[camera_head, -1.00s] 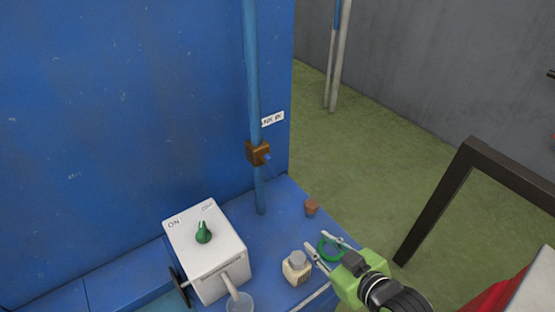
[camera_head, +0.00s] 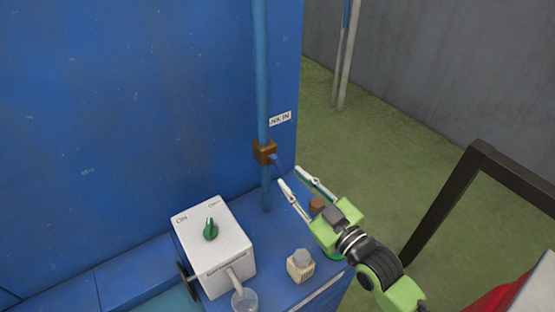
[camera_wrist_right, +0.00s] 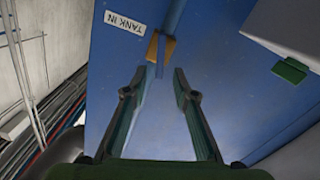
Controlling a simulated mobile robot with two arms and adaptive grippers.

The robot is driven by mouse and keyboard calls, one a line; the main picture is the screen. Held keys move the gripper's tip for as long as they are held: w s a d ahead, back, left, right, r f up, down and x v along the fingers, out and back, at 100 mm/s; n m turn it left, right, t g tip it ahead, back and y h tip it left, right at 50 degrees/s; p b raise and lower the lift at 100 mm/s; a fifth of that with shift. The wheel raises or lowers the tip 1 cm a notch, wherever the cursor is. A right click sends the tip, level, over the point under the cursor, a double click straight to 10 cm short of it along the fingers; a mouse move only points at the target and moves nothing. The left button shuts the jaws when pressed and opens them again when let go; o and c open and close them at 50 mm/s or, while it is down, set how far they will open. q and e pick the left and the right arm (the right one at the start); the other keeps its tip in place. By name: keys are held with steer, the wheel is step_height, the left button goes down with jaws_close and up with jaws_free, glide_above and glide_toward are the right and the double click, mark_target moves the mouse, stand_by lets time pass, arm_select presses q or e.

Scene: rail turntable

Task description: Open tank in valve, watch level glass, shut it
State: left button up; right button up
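The tank in valve (camera_head: 264,152) is a brass-brown block on a vertical blue pipe (camera_head: 262,75), with a small blue lever (camera_head: 275,159) on its right side. A white "TANK IN" label (camera_head: 280,119) is on the blue wall beside it. In the right wrist view the valve body (camera_wrist_right: 161,48) and the label (camera_wrist_right: 125,23) show upside down or tilted, ahead of the fingers. My right gripper (camera_head: 297,176) is open, its fingertips just right of and below the lever, apparently not gripping it. It also shows open in the wrist view (camera_wrist_right: 152,85). My left gripper is not in view. I cannot identify a level glass.
A white box (camera_head: 215,250) with a green knob marked ON and OFF stands on the blue ledge. A dark frame (camera_head: 440,200) stands at right.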

mark_target(280, 166)
steer(key=p+x, duration=0.1)
steer(key=x, duration=0.6)
steer(key=shift+w+a, duration=0.15)
steer(key=shift+w, duration=0.15)
jaws_close()
